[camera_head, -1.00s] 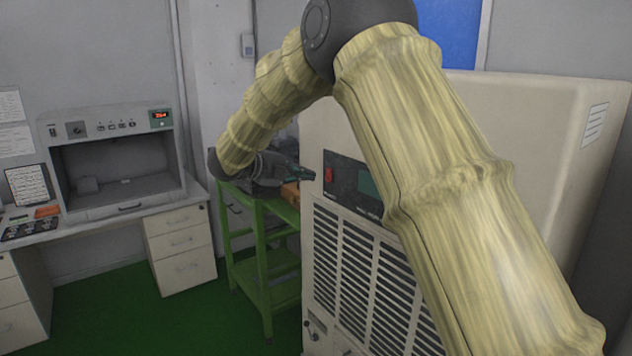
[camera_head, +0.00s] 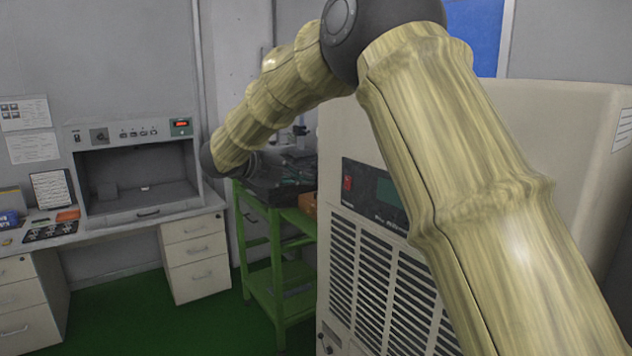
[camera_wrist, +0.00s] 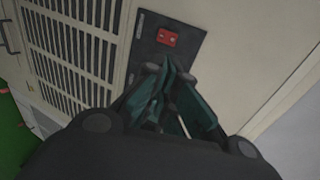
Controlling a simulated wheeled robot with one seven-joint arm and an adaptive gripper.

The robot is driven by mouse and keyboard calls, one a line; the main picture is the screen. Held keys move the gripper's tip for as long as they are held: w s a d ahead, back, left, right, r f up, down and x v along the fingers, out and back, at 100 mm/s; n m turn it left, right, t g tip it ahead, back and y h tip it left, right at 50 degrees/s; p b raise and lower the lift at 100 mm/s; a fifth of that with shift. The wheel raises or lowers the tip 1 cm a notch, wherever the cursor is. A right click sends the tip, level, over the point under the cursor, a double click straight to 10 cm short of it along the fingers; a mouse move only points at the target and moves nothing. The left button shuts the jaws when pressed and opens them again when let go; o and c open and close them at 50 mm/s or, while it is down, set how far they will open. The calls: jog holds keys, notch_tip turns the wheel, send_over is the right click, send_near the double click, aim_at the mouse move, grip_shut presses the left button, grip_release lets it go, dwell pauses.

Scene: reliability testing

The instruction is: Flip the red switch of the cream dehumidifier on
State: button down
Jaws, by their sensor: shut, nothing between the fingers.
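The cream dehumidifier (camera_head: 470,95) stands at the right in the head view, partly hidden behind my arm. Its dark control panel (camera_head: 362,207) carries the red switch (camera_head: 347,183) at the upper left, beside a green display (camera_head: 388,192). In the wrist view the red switch (camera_wrist: 167,37) lies on the dark panel (camera_wrist: 187,53), just beyond my fingertips. My gripper (camera_wrist: 168,68) is shut and empty, pointing toward the panel with its tips near the switch; I cannot tell whether they touch the panel. In the head view my gripper is hard to make out against the dark items behind it.
A green stand (camera_head: 268,235) with dark items and a brown box (camera_head: 308,203) stands left of the dehumidifier. A desk with drawers (camera_head: 193,250) and a grey cabinet (camera_head: 135,165) is at the left. Green floor (camera_head: 150,318) is open between. The vent grille (camera_head: 375,270) lies below the panel.

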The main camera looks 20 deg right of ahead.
aim_at(352, 188)
jog(key=shift+a+f+y, duration=0.15)
jog(key=shift+f+y, duration=0.15)
jog(key=shift+f, duration=0.2)
jog(key=p+x, duration=0.1)
jog(key=x, duration=0.3)
jog(key=p+x, duration=0.2)
jog(key=x, duration=0.3)
jog(key=r+p+x, duration=0.1)
jog(key=p+x, duration=0.1)
jog(key=x, duration=0.2)
jog(key=shift+d, duration=0.6)
jog(key=shift+f, duration=0.15)
jog(key=shift+w+d+f+b, duration=0.1)
jog(key=shift+d+f+b, duration=0.15)
jog(key=shift+b, duration=0.5)
jog(key=shift+r+h, duration=0.15)
jog(key=shift+h, duration=0.25)
jog(key=shift+r, duration=0.3)
